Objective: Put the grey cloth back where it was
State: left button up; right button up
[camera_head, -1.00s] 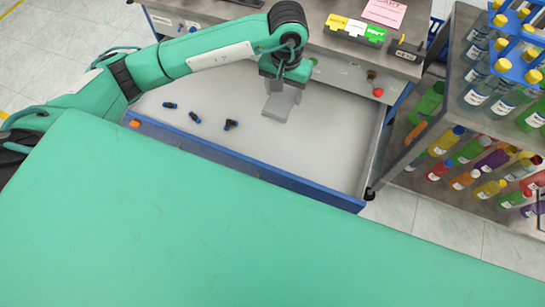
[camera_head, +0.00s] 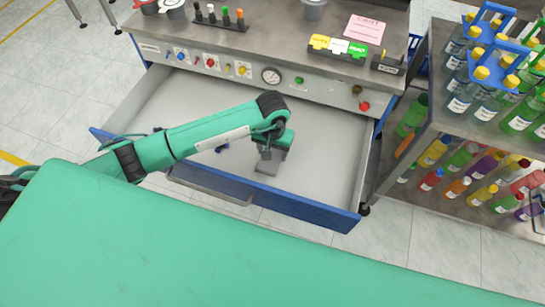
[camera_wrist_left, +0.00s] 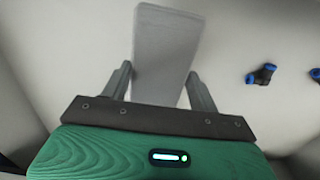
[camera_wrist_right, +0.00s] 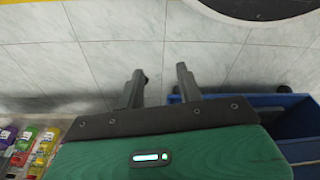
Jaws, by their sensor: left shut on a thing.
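The grey cloth (camera_head: 266,168) is a flat light-grey piece, held in or just above the open drawer (camera_head: 330,150), right of its middle and near its front wall. My left gripper (camera_head: 271,152) is shut on it from above. In the left wrist view the cloth (camera_wrist_left: 166,50) stands out between the two fingers of the gripper (camera_wrist_left: 160,78). I cannot tell whether the cloth touches the drawer floor. My right gripper (camera_wrist_right: 160,80) shows only in its wrist view, fingers apart and empty, over the tiled floor.
Small blue-black fittings (camera_wrist_left: 262,74) lie on the drawer floor beside the cloth; my left arm partly hides them in the head view. The bench panel (camera_head: 230,70) rises behind the drawer. A bottle shelf (camera_head: 460,140) stands right. A green surface (camera_head: 200,250) fills the foreground.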

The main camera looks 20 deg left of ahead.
pick_arm(q)
jog(key=shift+f, duration=2.25)
jog(key=shift+f, duration=0.1)
jog(key=o, duration=0.9)
jog(key=shift+o, duration=0.2)
pick_arm(e)
jog(key=shift+w+r, duration=0.1)
jog(key=shift+r, duration=0.4)
jog(key=shift+f, duration=0.15)
